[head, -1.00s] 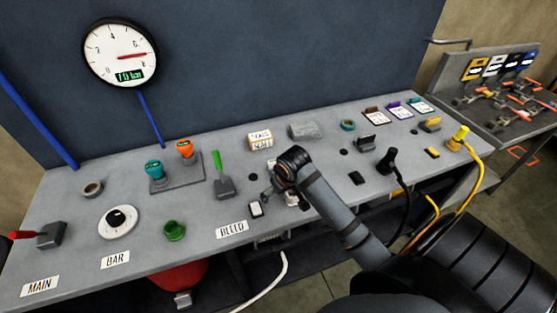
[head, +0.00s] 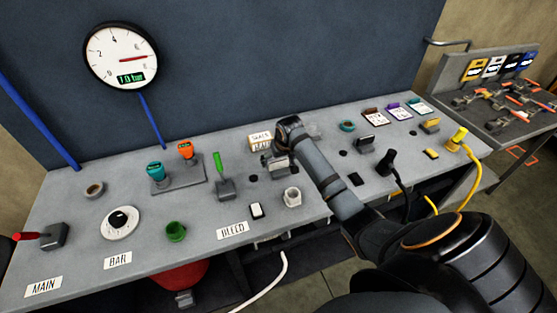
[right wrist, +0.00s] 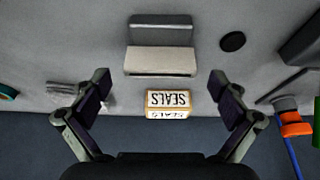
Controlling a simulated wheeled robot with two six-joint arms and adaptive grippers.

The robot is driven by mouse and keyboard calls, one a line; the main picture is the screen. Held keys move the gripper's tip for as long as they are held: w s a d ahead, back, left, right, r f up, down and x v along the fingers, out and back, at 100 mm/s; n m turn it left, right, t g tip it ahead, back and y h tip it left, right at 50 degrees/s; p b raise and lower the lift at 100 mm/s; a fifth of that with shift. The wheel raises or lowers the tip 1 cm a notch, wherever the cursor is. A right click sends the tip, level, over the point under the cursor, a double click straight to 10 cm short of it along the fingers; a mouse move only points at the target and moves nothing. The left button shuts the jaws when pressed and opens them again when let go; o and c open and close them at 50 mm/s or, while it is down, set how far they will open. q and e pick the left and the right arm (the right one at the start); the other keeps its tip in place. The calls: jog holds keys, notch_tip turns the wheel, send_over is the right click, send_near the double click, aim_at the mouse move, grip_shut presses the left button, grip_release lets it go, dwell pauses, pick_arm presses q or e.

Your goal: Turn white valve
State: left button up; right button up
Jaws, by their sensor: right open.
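At the far right of the head view, a side bench holds a row of valves (head: 497,97) with orange-red handles. Above them stand yellow, white (head: 494,66), dark and blue label plates. Which valve goes with the white label is too small to tell. My right gripper (head: 273,163) is over the main bench, far left of those valves, by the SEALS box (head: 260,137). In the right wrist view its two fingers (right wrist: 160,80) are spread and empty, with the SEALS box (right wrist: 168,98) and a grey block (right wrist: 160,60) seen between them. My left gripper is not in view.
The gauge (head: 121,55) reads about 10 bar.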

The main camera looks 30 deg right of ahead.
jog(key=shift+x, duration=0.95)
jog(key=c, duration=1.1)
jog(key=shift+c, duration=0.2)
jog(key=shift+r, duration=0.1)
